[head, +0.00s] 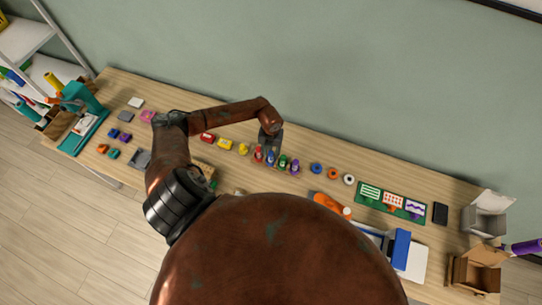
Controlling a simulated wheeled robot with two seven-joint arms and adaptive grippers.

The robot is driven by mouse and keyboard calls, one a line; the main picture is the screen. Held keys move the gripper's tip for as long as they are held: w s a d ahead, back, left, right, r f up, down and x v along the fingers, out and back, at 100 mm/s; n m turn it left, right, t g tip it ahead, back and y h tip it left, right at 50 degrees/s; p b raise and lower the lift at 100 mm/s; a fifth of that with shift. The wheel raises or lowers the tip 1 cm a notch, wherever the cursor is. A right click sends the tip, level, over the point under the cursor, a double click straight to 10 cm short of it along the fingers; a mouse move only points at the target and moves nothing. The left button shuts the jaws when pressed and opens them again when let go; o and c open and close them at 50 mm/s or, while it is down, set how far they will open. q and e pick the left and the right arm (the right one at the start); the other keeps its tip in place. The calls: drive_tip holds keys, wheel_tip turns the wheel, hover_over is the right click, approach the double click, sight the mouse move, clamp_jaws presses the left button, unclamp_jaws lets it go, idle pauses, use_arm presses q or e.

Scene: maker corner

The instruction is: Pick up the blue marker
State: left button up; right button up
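The blue marker (270,158) stands upright in a short row on the wooden table, in the middle of the head view. A red marker (258,154) is on its left; a green marker (283,162) and a purple one (295,166) are on its right. My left gripper (270,146) points down at the blue marker from above and hides its upper part. I cannot tell whether the fingers touch it, or whether they are open or shut. My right gripper is not in view.
Yellow and red blocks (207,137) lie left of the markers. Coloured rolls (316,168) and a green board with patterned cards (390,200) lie to the right. A teal machine (84,98) stands at the far left, cardboard boxes (474,272) at the far right. A wall runs behind the table.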

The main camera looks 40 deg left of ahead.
use_arm(q)
wheel_tip(320, 180, down, 3)
drive_tip(key=shift+r, duration=0.2)
drive_tip(key=shift+f+p, duration=0.3)
drive_tip(key=shift+f, duration=0.2)
drive_tip(key=c, duration=0.5)
clamp_jaws()
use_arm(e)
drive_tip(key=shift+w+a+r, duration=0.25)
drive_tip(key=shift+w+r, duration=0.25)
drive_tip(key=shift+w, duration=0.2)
